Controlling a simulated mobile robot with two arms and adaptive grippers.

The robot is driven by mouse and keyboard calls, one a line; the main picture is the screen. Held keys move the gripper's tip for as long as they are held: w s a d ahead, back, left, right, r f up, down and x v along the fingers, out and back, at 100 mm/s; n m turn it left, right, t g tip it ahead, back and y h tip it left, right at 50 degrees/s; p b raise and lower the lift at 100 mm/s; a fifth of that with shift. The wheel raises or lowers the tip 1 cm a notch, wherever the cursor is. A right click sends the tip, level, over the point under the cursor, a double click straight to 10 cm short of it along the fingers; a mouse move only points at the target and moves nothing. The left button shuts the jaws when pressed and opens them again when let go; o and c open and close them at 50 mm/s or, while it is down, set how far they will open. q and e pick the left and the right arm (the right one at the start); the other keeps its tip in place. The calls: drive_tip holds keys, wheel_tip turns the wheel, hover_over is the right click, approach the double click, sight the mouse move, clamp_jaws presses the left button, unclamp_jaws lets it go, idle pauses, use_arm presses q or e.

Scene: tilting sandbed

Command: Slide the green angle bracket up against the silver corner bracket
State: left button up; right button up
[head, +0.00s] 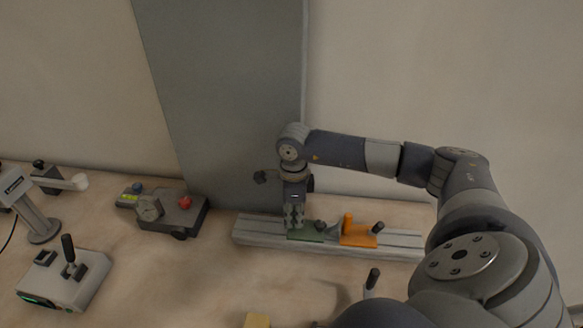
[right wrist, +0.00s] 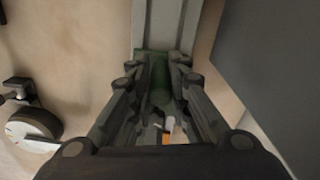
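The green angle bracket (head: 303,235) lies on a pale grey slotted rail (head: 262,231), with a dark knob at its right end. A small silver-grey piece (head: 333,233), which looks like the silver corner bracket, sits just right of it against an orange block. Whether the two brackets touch is unclear. My right gripper (head: 293,222) points down over the green bracket's left part. In the right wrist view my gripper's fingers (right wrist: 157,66) stand apart, with the green bracket (right wrist: 157,75) between and beyond them; contact cannot be told. My left gripper is not in view.
The orange block (head: 357,232) with a dark knob stands on the rail. A grey box with a red button (head: 172,212) is left of the rail. A joystick box (head: 64,278) stands front left. A grey panel (head: 228,90) rises behind. Table between is clear.

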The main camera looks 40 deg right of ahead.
drive_tip(key=shift+o, duration=0.3)
drive_tip(key=shift+s+d, duration=0.15)
drive_tip(key=shift+d, duration=0.05)
drive_tip(key=shift+r, duration=0.3)
wheel_tip(320, 180, up, 12)
drive_tip(key=shift+f, duration=0.25)
